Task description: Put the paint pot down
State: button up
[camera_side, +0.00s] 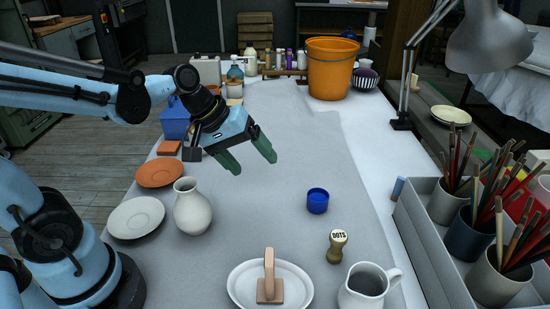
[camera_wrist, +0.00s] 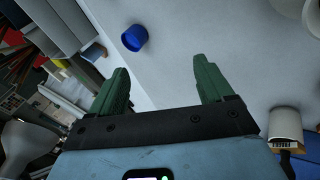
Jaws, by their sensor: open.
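The paint pot (camera_side: 317,201), a small blue cylinder, stands upright on the grey-white table (camera_side: 285,130), right of centre in the side view. It also shows in the wrist view (camera_wrist: 134,38) near the top, beyond my fingertips. My gripper (camera_side: 252,158) is above the table, up and to the left of the pot, with its green fingers spread and nothing between them. The wrist view also shows the open fingers (camera_wrist: 163,68) apart and empty. The pot is clear of both fingers.
A wooden stamp (camera_side: 337,246), a plate with a wooden tool (camera_side: 270,285) and a white jug (camera_side: 366,288) are in front. Brush cups in a grey tray (camera_side: 425,225) stand at right. An orange bucket (camera_side: 330,70) is behind.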

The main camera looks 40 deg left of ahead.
jog(key=shift+s+a+r+m+t+y, duration=0.3)
jog(key=shift+s+m+y, duration=0.4)
jog(key=shift+m, duration=0.55)
jog(key=shift+s+a+r+m+t+y, duration=0.1)
jog(key=shift+s+a+m+t+y, duration=0.3)
jog(key=shift+s+m, duration=0.7)
jog(key=shift+s+a+r+m+t+y, duration=0.2)
jog(key=shift+s+a+m+y, duration=0.35)
jog(key=shift+m, duration=0.8)
